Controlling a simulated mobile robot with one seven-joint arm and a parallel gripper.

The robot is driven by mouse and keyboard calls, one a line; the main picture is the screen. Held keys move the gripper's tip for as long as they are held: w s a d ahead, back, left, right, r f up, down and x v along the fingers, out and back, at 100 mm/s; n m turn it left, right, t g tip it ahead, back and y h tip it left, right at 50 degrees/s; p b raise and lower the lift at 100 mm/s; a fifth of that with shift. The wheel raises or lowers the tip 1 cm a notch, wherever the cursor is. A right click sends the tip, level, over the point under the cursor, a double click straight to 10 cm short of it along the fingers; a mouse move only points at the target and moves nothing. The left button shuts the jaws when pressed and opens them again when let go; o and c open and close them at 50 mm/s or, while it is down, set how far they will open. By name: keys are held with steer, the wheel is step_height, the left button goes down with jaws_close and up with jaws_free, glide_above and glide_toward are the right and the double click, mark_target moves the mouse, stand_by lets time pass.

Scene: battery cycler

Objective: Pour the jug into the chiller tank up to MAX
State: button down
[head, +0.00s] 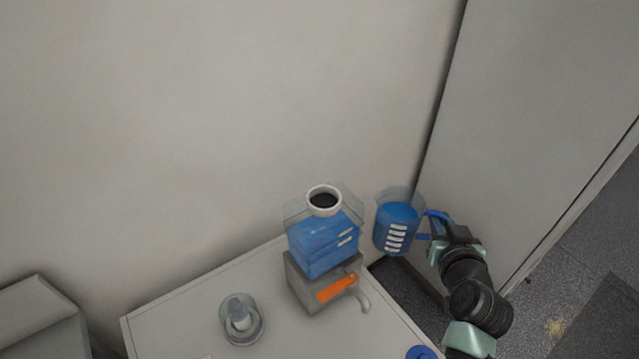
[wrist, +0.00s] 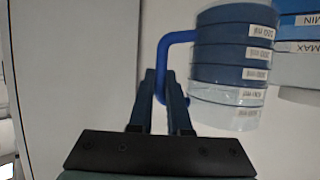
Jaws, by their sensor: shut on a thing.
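The chiller tank (head: 324,246) stands on a grey base on the cabinet top. It is clear, holds blue liquid, and has an open white-rimmed neck on top. MIN and MAX labels show on the tank in the wrist view (wrist: 298,48), which is upside down. The jug (head: 396,229) is clear with blue liquid and white graduation labels; it also shows in the wrist view (wrist: 235,65). It is held roughly upright, right of the tank and apart from it. My gripper (head: 430,228) is shut on the jug's blue handle (wrist: 170,40).
The cabinet top (head: 185,310) carries the tank's base (head: 305,290) with an orange strip and a grey spout. A small bottle in a round dish (head: 241,320) stands left. A blue round cap (head: 421,352) lies in front. A wall rises behind, and a tall grey panel (head: 530,110) stands right.

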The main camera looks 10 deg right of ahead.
mark_target(436, 213)
steer(key=shift+r, duration=0.3)
steer(key=shift+r+p, duration=0.1)
steer(key=shift+p, duration=0.2)
steer(key=r+p, duration=0.1)
steer(key=a+r+n+p, duration=0.1)
steer(key=p, duration=0.1)
steer(key=shift+w+a+r+n+h+p, duration=0.25)
steer(key=shift+w+r+n+h+p, duration=0.05)
steer(key=shift+r+h+p, duration=0.1)
steer(key=shift+n+g+h, duration=0.4)
steer(key=shift+n, duration=0.3)
steer(key=r+p, duration=0.1)
steer(key=a+r+p, duration=0.1)
steer(key=r+p, duration=0.3)
steer(key=shift+w+a+r, duration=0.25)
steer(key=shift+w+a, duration=0.05)
steer(key=shift+w, duration=0.1)
steer(key=shift+w+a+r+n+h, duration=0.45)
steer(key=shift+a+r+n, duration=0.2)
steer(key=shift+a, duration=0.25)
steer(key=shift+w+a+r+g, duration=0.1)
steer(key=shift+w+r+g, duration=0.05)
steer(key=shift+r+g, duration=0.15)
steer(key=shift+w+a+r, duration=0.1)
steer(key=shift+w+a, duration=0.05)
steer(key=shift+a, duration=0.15)
steer(key=shift+w+a+r+n+h, duration=0.1)
steer(key=shift+a+r+n+h, duration=0.05)
steer(key=shift+r+n+h, duration=0.15)
